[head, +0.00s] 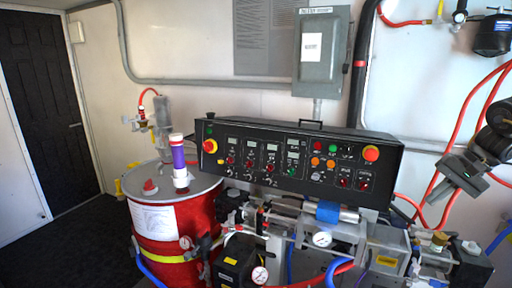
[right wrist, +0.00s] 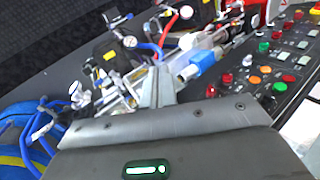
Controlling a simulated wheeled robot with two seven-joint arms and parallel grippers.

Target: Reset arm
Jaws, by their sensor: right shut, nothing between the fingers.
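My right gripper (head: 438,192) is at the right side of the head view, in front of the white wall and to the right of the black control panel (head: 222,140). Its grey fingers also show in the right wrist view (right wrist: 156,88), pressed together with nothing between them. They seem to be in the air, apart from the machine. The panel's buttons also show at the right of the wrist view (right wrist: 283,70). My left gripper is in neither view.
A red drum (head: 172,232) stands left of the machine. Valves, gauges (head: 322,239) and hoses crowd the space below the panel. A grey electrical box (head: 320,55) is on the wall. Red hoses hang near my right arm. Free floor lies at the left by the dark door (head: 45,100).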

